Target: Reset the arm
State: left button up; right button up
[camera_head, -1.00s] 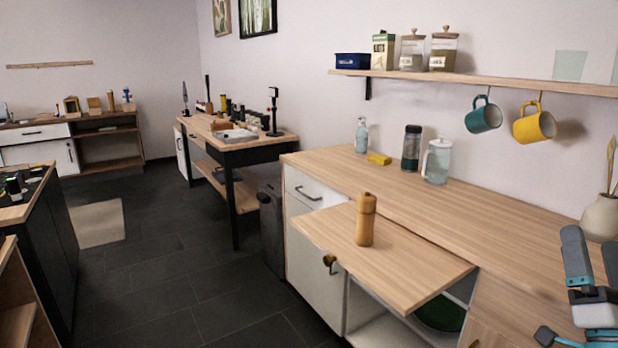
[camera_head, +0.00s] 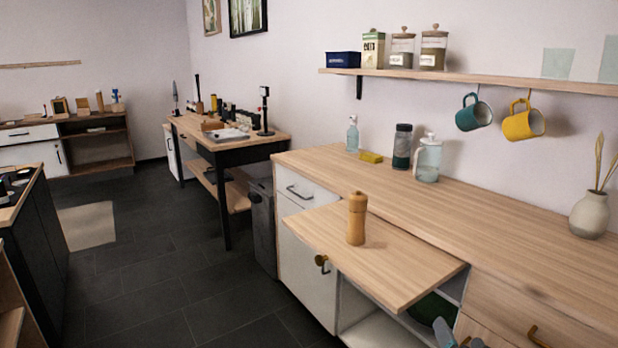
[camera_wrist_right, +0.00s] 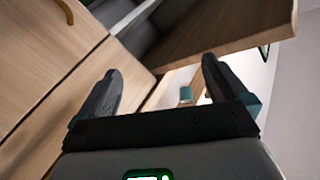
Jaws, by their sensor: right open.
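My right gripper (camera_head: 458,338) shows only as grey fingertips at the bottom edge of the head view, in front of the cabinet and below the pull-out board. In the right wrist view my right gripper (camera_wrist_right: 160,78) has its two dark fingers well apart, with nothing between them. Its body is cut off in the head view. My left gripper is not in view. A wooden mill (camera_head: 356,218) stands upright on the pull-out board (camera_head: 400,270), apart from the gripper.
The long counter (camera_head: 500,225) carries a bottle, a yellow block, a dark tumbler, a jug and a vase (camera_head: 590,214). Two mugs hang under the shelf (camera_head: 480,78). An open compartment (camera_head: 370,320) lies below the board.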

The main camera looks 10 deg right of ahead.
jog(key=s+a+f+n+g+y, duration=0.1)
jog(key=s+a+f+g+y, duration=0.2)
jog(key=a+f, duration=0.55)
jog(key=s+a+f+n+g+y, duration=0.1)
jog(key=s+a+f+n+g, duration=0.3)
jog(key=f, duration=0.7)
jog(key=s+a+f+n+g+y, duration=0.1)
jog(key=s+a+f+g+y, duration=0.1)
jog(key=s+a+f+g, duration=0.45)
jog(key=s+a+f+g+y, duration=0.15)
jog(key=s+a+f, duration=0.35)
jog(key=s, duration=0.5)
notch_tip(320, 180, up, 22)
jog(key=a+g+p, duration=0.1)
jog(key=p, duration=2)
jog(key=shift+s+f, duration=0.2)
jog(key=shift+s, duration=0.25)
